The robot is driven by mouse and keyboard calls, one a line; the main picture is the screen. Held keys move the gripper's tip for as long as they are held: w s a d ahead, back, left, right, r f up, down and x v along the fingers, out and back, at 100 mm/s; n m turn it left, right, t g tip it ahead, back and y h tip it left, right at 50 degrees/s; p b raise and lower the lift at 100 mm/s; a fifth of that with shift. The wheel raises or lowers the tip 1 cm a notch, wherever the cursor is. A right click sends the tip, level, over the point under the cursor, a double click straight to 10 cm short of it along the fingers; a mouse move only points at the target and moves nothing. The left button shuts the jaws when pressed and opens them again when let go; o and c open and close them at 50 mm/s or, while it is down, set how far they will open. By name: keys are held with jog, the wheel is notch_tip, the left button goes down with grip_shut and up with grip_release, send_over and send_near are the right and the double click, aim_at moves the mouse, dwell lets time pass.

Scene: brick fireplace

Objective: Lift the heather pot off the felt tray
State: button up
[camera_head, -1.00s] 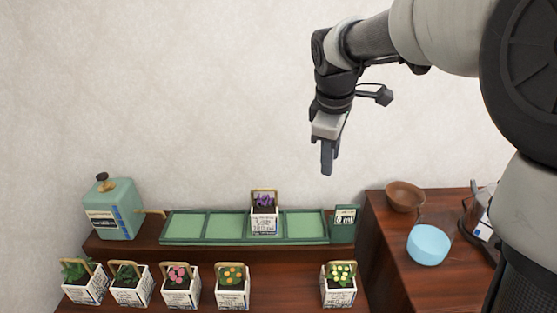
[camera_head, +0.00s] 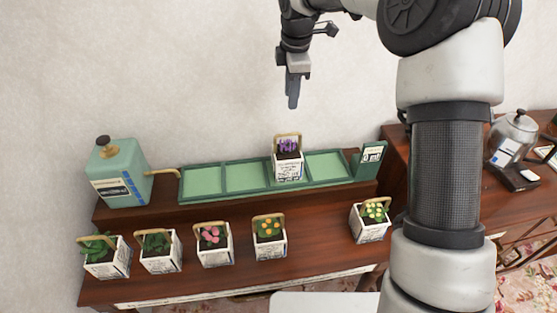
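The heather pot (camera_head: 288,166) is a white square pot with printed text, purple flowers and a tan handle. It stands upright on the green felt tray (camera_head: 246,177), in the third section from the left. The other tray sections are empty. My gripper (camera_head: 292,104) hangs in the air above the pot, pointing down and apart from it. The gripper is seen side-on, so its finger gap does not show.
A green watering tank (camera_head: 121,175) stands left of the tray, a dark green sign (camera_head: 369,159) at its right end. Several white flower pots line the lower shelf (camera_head: 322,254), including an orange-flowered pot (camera_head: 269,241) and a yellow-flowered pot (camera_head: 370,222). A kettle (camera_head: 512,138) is at right.

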aim_at(288, 134)
jog(key=w+f, duration=0.1)
jog(key=f, duration=0.4)
jog(key=w+f, duration=0.1)
jog(key=f, duration=0.5)
jog(key=w+f, duration=0.1)
jog(key=f, duration=0.5)
jog(key=shift+w+a+f+p, duration=0.15)
jog(key=shift+a+p, duration=0.15)
jog(key=shift+p, duration=0.1)
grip_shut()
dwell(0.6)
